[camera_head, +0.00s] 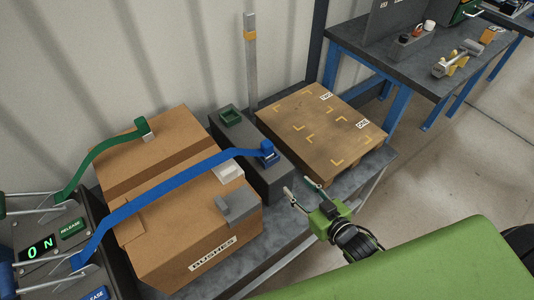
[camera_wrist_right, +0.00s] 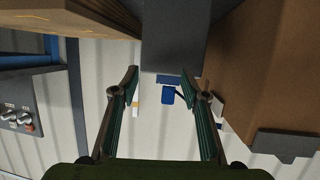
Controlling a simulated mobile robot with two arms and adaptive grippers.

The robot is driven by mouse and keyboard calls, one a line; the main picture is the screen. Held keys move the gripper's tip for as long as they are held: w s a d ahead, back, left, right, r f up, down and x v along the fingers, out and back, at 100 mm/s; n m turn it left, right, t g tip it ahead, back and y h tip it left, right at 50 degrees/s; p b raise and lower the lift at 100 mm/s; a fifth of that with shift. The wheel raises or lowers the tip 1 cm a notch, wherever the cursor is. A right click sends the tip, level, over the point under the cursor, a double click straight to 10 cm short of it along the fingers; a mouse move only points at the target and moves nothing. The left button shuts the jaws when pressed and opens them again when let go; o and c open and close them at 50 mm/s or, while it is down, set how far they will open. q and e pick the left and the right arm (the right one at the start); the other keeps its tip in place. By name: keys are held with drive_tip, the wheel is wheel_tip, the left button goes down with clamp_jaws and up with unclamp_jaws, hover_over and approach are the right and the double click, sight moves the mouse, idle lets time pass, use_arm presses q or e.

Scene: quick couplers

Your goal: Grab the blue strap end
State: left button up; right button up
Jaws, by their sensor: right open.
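The blue strap (camera_head: 165,185) runs from the console at lower left, over the cardboard box, to its blue end (camera_head: 268,152). This end sits on the grey block to the right of the box. In the right wrist view a blue piece, which looks like the strap end (camera_wrist_right: 168,96), shows between my fingers but beyond them. My right gripper (camera_head: 300,190) is open and empty, in front of and to the right of the strap end, not touching it. It also shows open in the right wrist view (camera_wrist_right: 166,84). My left gripper is not in view.
The cardboard box (camera_head: 165,245) stands left of the grey block (camera_head: 275,184). A green strap (camera_head: 98,158) ends on the box top. A brown board (camera_head: 312,125) with yellow marks lies right of the block. The console (camera_head: 62,252) is at lower left; a workbench (camera_head: 365,45) is behind.

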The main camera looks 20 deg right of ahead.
sight(270, 148)
wheel_tip(270, 148, up, 8)
drive_tip(key=w+a+f+n+t+y, duration=0.1)
drive_tip(key=a+t+y, duration=0.1)
drive_tip(key=t+y, duration=0.1)
drive_tip(key=x, duration=0.7)
drive_tip(key=shift+w+r, duration=0.3)
drive_tip(key=shift+w, duration=0.1)
drive_tip(key=shift+f+x, duration=0.15)
drive_tip(key=shift+x, duration=1.3)
drive_tip(key=shift+f+x, duration=0.1)
drive_tip(key=shift+x, duration=1.3)
drive_tip(key=shift+c, duration=0.4)
clamp_jaws()
